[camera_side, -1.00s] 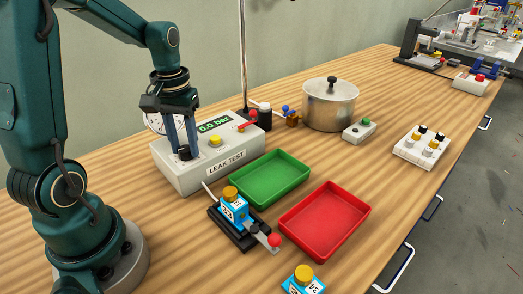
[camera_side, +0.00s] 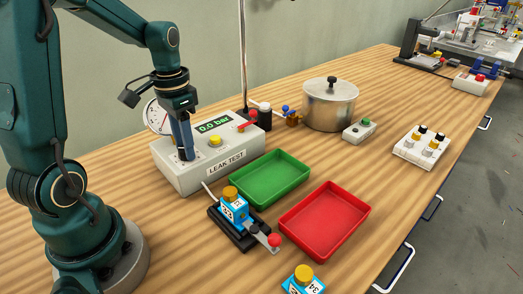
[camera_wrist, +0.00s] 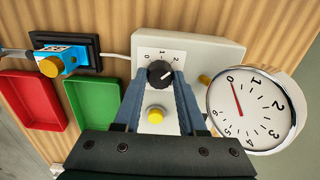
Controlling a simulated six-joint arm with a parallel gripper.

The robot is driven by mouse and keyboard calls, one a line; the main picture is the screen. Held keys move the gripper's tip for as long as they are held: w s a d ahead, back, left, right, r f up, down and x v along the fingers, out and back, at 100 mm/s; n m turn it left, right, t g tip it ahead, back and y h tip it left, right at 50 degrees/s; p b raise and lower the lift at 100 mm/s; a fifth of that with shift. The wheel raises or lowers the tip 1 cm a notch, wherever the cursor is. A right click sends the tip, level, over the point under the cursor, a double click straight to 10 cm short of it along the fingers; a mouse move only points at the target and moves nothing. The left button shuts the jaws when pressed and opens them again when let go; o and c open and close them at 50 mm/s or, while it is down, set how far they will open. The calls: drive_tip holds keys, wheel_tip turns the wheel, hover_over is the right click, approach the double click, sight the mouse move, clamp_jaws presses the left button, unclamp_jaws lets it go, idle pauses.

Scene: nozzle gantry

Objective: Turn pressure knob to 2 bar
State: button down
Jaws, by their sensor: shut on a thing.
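The black pressure knob (camera_wrist: 160,74) sits on the pale leak test box (camera_side: 205,177). Its white pointer line is turned toward the upper right in the wrist view, among small dial numbers. My gripper (camera_side: 184,155) points down at the box and is shut on the knob, with one finger on each side. In the side view the fingers hide most of the knob. The box's green display (camera_side: 214,124) reads 0.0 bar. The round gauge (camera_wrist: 255,110) has its red needle near 0.
A green tray (camera_side: 298,193), a red tray (camera_side: 361,212) and a blue valve block in a black fixture (camera_side: 223,222) stand in front. A metal pot (camera_side: 330,110) stands behind.

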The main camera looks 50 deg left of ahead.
idle(0.4)
drive_tip(key=shift+c, duration=2.4)
unclamp_jaws()
drive_tip(key=shift+r, duration=0.1)
drive_tip(key=shift+r, duration=2.5)
drive_tip(key=shift+d, duration=0.1)
